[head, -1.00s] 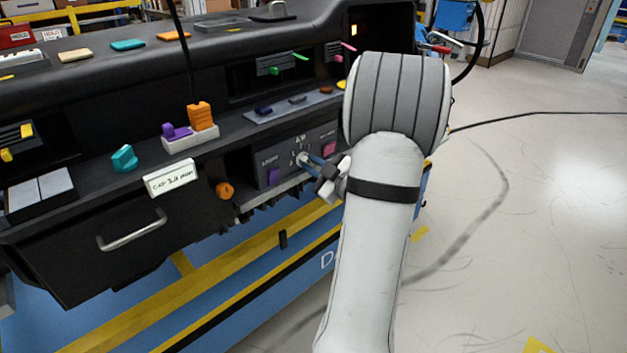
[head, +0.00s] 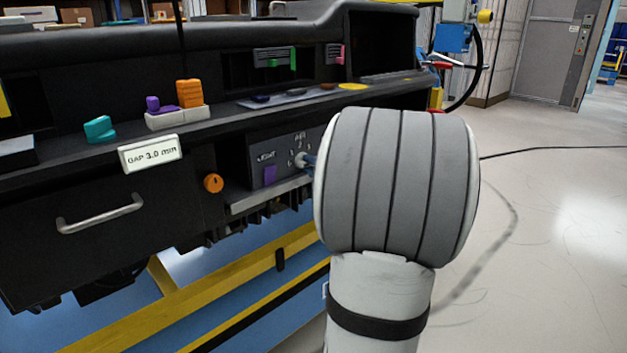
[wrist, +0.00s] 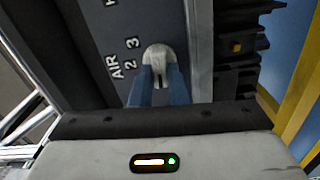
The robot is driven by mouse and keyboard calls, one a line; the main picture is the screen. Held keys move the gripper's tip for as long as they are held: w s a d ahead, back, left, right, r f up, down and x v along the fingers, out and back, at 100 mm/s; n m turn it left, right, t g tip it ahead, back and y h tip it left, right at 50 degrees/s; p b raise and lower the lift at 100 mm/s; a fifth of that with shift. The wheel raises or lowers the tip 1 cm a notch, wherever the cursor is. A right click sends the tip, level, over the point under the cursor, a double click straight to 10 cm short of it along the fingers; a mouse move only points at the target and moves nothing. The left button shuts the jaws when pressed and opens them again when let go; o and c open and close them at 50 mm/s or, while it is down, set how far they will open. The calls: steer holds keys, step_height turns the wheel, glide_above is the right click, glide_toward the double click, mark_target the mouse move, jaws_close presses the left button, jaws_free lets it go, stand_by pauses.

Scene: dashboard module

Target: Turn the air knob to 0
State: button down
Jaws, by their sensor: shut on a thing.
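The air knob (wrist: 157,54) is light grey and sits on the dark control panel (wrist: 101,42). In the wrist view the printed word AIR and the numbers 2 and 3 show to its left; the 0 mark is not visible there. My gripper (wrist: 158,75) has its two blue fingers shut on the knob, one on each side. In the head view the knob (head: 300,159) and its small dial marks show just left of my arm, which hides most of the gripper. The knob's exact setting is too small to tell.
A purple switch (head: 270,174) sits left of the knob on the panel. An orange round knob (head: 213,183) is farther left, beside a drawer with a metal handle (head: 100,213). A ledge above holds coloured parts. Open floor lies to the right.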

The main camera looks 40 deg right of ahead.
steer(key=shift+f+n+b, duration=0.1)
steer(key=shift+n+b, duration=0.45)
steer(key=shift+n, duration=0.05)
steer(key=c, duration=1.4)
jaws_free()
steer(key=s+p, duration=0.2)
steer(key=s, duration=0.5)
steer(key=shift+s+d, duration=0.3)
steer(key=shift+s, duration=0.1)
